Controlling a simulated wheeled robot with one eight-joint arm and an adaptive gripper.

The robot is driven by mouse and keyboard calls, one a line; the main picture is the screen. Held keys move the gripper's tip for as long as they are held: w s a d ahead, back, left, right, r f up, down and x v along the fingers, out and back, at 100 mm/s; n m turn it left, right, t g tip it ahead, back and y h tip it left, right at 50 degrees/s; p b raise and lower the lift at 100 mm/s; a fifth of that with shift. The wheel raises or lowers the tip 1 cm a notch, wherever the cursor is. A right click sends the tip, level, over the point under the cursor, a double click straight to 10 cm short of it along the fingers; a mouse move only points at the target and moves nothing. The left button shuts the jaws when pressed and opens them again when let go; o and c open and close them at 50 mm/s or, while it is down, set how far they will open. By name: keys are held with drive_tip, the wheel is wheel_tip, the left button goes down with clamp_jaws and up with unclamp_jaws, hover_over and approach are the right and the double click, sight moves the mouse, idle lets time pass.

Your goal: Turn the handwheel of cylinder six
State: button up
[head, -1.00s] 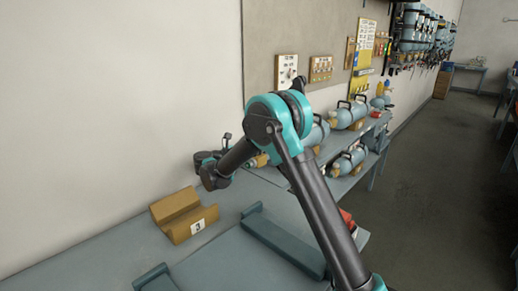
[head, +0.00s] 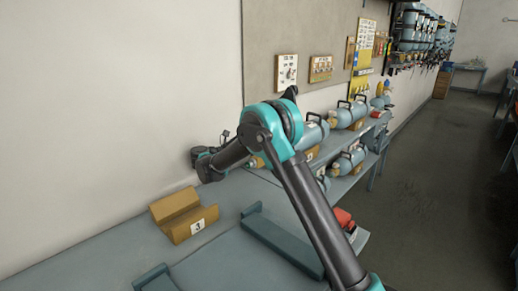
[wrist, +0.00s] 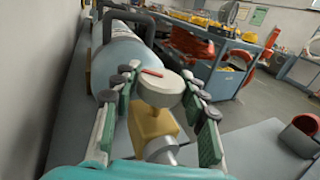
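In the wrist view a pale blue-grey cylinder (wrist: 121,50) lies with its valve end facing me. Its brass-coloured valve (wrist: 152,128) carries a round pale handwheel (wrist: 158,90) with a red mark on top. My gripper (wrist: 160,82) is open, with one green-padded finger on each side of the handwheel and valve. I cannot tell whether either finger touches the handwheel. No number shows on this cylinder, so I cannot confirm it is six.
An empty wooden cradle marked 3 (head: 184,217) stands on the near bench. More cylinders (head: 347,114) rest in cradles farther along. A wall (head: 110,100) runs close on the left. A red object (head: 344,217) lies on a lower shelf. The floor (head: 440,190) at right is open.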

drive_tip(key=o, duration=0.3)
wheel_tip(320, 180, up, 10)
idle(0.6)
